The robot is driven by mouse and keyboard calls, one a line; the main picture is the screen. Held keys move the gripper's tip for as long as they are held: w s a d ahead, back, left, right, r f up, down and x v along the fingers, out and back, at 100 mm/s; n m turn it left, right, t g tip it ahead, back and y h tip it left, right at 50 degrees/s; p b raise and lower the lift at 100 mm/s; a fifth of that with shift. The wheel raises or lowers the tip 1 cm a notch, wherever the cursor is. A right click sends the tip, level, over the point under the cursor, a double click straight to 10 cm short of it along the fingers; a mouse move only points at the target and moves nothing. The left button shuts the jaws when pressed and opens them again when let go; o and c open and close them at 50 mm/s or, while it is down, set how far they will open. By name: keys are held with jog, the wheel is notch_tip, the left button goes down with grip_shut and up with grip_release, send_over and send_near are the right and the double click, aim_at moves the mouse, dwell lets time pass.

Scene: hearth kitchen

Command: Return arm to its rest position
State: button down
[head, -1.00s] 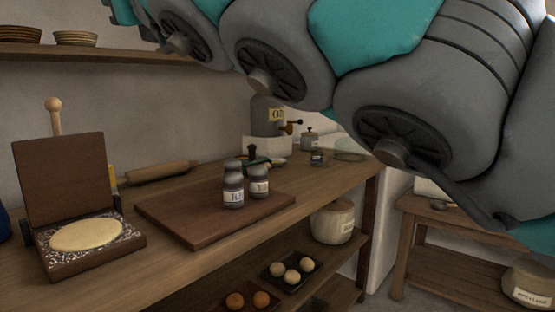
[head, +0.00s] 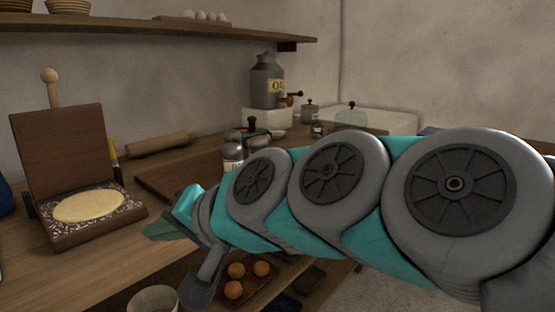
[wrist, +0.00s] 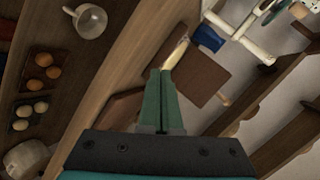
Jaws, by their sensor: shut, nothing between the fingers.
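My arm (head: 330,190) stretches across the lower right and middle of the head view, ending at the left over the counter. My gripper (head: 160,231) shows there as green fingertips in front of the tortilla press. In the wrist view the two green fingers of my gripper (wrist: 161,75) lie side by side, shut with nothing between them. They appear in front of a brown wooden panel (wrist: 203,80) in that view.
A wooden press (head: 70,240) holding a flat dough disc (head: 90,206) stands at the left. A board (head: 165,183) and jar (head: 233,153) are partly behind my arm. Below are eggs (head: 236,270) and a cup (head: 153,300). A shelf (head: 120,25) runs above.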

jog(key=s+d+f+g+h, duration=0.3)
jog(key=d+f+h, duration=0.4)
jog(key=d+f, duration=1)
jog(key=s+d+f+g+h, duration=0.4)
jog(key=s+d+f+g, duration=0.1)
jog(key=s+d+f, duration=0.6)
jog(key=s+d, duration=0.2)
jog(key=d, duration=0.1)
jog(key=shift+d+f, duration=0.15)
jog(key=shift+n, duration=0.3)
